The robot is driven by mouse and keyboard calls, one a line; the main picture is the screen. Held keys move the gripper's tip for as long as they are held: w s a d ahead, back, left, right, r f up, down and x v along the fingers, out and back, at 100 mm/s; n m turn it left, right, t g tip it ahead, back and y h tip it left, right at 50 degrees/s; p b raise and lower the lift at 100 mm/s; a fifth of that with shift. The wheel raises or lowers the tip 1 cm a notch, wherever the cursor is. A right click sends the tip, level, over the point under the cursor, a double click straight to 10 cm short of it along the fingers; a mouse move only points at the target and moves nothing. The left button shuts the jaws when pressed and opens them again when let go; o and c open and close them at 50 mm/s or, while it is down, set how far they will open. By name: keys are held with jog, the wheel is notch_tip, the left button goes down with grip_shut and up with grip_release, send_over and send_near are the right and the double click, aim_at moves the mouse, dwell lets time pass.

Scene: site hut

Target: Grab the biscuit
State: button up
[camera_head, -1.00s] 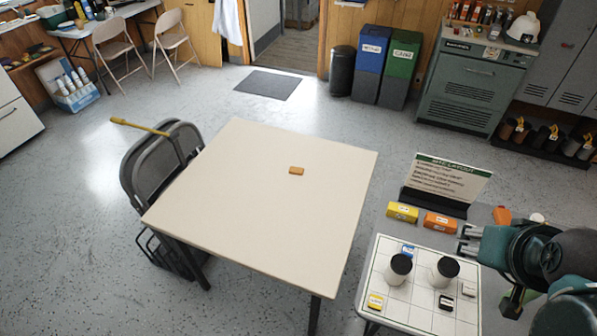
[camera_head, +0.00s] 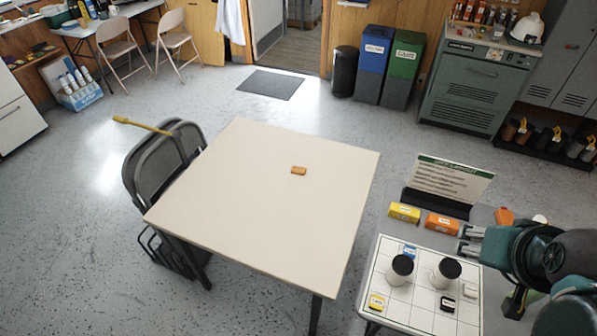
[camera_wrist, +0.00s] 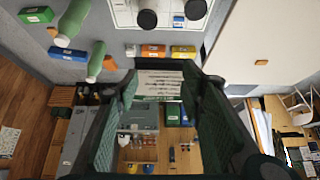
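The biscuit (camera_head: 299,170) is a small golden-brown block lying flat on the cream square table (camera_head: 250,220), right of its middle and towards the back. It also shows as a small orange-brown spot in the wrist view (camera_wrist: 261,62), on the pale tabletop at the upper right. My gripper (camera_head: 466,240) is at the right of the head view, over the grey side table, well apart from the biscuit. In the wrist view its two dark green fingers (camera_wrist: 162,88) stand wide apart with nothing held between them.
The side table carries a white gridded board (camera_head: 386,290) with two black-lidded white jars (camera_head: 400,270), small labelled blocks, a yellow box (camera_head: 404,212), an orange box (camera_head: 442,223) and an upright sign (camera_head: 447,180). Folded chairs (camera_head: 158,165) lean at the cream table's left. Its top is otherwise clear.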

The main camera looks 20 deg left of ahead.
jog(key=w+a+r+n+g+y, duration=0.1)
jog(key=w+a+r+n, duration=0.15)
jog(key=w+a, duration=0.4)
jog(key=w+a+r+n+g, duration=0.1)
jog(key=w+a+r+n, duration=0.2)
jog(key=w, duration=0.7)
jog(key=w+a+f+n+g, duration=0.1)
jog(key=w+a+f+n, duration=0.1)
jog(key=w+a, duration=0.45)
jog(key=w+a+f+n+g, duration=0.1)
jog(key=w+a+f+n, duration=0.2)
jog(key=w+a, duration=0.4)
jog(key=n+g+h, duration=0.1)
jog(key=n+g, duration=0.2)
jog(key=n, duration=0.6)
send_near(298, 170)
jog(key=shift+w+a+f, duration=0.1)
jog(key=shift+a+f, duration=0.05)
jog(key=shift+f, duration=0.1)
jog(key=shift+f, duration=1.3)
